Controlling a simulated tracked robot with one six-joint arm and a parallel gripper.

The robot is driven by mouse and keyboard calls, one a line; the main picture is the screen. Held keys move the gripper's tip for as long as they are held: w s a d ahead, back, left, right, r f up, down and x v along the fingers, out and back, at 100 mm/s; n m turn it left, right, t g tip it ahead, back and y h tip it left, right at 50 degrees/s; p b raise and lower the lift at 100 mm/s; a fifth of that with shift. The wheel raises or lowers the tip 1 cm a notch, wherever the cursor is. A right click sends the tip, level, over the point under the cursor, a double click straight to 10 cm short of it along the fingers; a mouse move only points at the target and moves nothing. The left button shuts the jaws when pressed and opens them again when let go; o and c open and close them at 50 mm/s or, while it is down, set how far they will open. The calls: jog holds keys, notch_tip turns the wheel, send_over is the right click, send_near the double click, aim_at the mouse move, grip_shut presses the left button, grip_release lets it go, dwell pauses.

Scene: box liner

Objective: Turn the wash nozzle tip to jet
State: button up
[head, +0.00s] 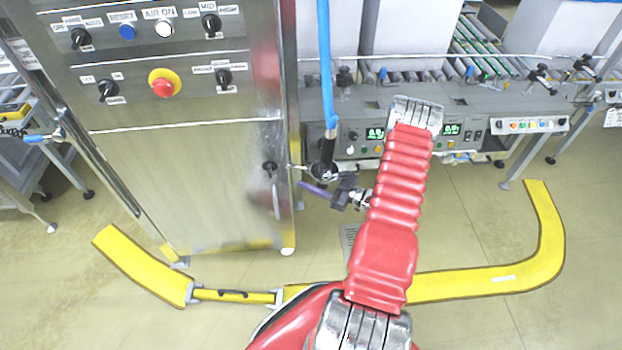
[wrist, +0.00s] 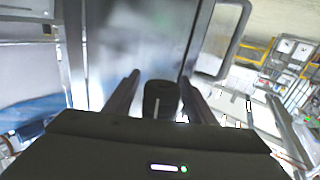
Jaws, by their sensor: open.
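The wash nozzle (head: 325,160) is black and hangs at the end of a blue hose (head: 326,65), beside the right edge of the steel cabinet. In the wrist view a black, round-ended piece with a white line, apparently the nozzle tip (wrist: 161,99), stands between my two dark fingers. My gripper (head: 312,187) is open, at about the lower end of the nozzle in the head view. In the wrist view my gripper (wrist: 160,78) shows a gap on the left of the tip and a narrower one on the right. Setting labels on the tip are not readable.
The steel cabinet (head: 190,175) with switches and a red stop button (head: 163,88) stands left of the nozzle. A roller conveyor (head: 470,105) with a control box is behind. A yellow floor guard (head: 480,282) runs in front. Open floor lies to the right.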

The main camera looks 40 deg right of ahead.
jog(key=c, duration=1)
jog(key=shift+c, duration=0.2)
jog(key=shift+w+d+m+t+h, duration=0.1)
jog(key=shift+m+t+h, duration=0.2)
jog(key=shift+m+h, duration=0.25)
jog(key=shift+s+d+m+g+h, duration=0.15)
jog(key=shift+d+m+g+h, duration=0.55)
jog(key=shift+m+h, duration=2)
jog(key=shift+s+d+m+g+h, duration=0.15)
jog(key=shift+d+m+g+h, duration=0.6)
jog(key=shift+m+h, duration=2)
jog(key=shift+s+d+m+g+h, duration=0.15)
jog(key=shift+d+m+g+h, duration=0.95)
jog(key=shift+h, duration=2.8)
jog(key=shift+a+m, duration=0.5)
